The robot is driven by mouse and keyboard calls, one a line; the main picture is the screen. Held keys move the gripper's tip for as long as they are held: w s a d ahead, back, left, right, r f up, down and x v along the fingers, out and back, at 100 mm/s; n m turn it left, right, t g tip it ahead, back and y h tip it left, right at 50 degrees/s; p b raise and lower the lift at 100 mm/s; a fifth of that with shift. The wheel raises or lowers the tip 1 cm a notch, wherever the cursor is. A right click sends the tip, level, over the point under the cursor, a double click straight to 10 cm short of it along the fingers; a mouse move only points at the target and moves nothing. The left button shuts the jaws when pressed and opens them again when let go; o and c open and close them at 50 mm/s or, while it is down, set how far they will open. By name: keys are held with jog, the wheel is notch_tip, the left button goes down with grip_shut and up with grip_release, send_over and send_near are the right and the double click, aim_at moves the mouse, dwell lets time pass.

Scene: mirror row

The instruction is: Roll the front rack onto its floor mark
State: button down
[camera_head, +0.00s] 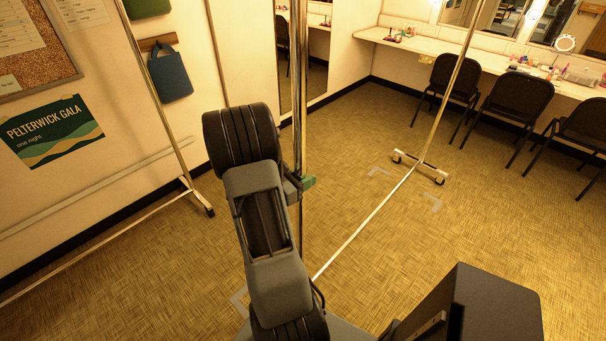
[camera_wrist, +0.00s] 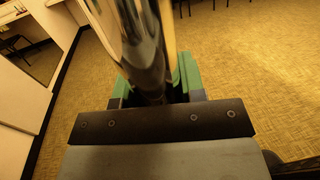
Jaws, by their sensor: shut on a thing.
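The front rack (camera_head: 366,227) is a chrome frame with two tall posts and a thin low bar along the floor. My gripper (camera_head: 304,183) has green fingers shut on its near post (camera_head: 300,85). In the wrist view the post (camera_wrist: 145,45) passes upright between the green fingers (camera_wrist: 158,92). The far post (camera_head: 453,85) rises from a wheeled foot (camera_head: 420,168). Another grey mark (camera_head: 238,302) shows beside my arm. The near foot is hidden.
A second rack (camera_head: 160,100) stands along the left wall, its foot (camera_head: 201,200) on the floor. Several black chairs (camera_head: 515,100) line the make-up counter (camera_head: 480,50) at the right. A tall mirror (camera_head: 318,50) is on the back wall. Open carpet lies right of the front rack.

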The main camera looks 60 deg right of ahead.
jog(key=c, duration=0.7)
grip_release()
jog(key=b+v, duration=0.2)
jog(key=v, duration=1.1)
jog(key=shift+w+a, duration=0.15)
jog(key=shift+a, duration=0.2)
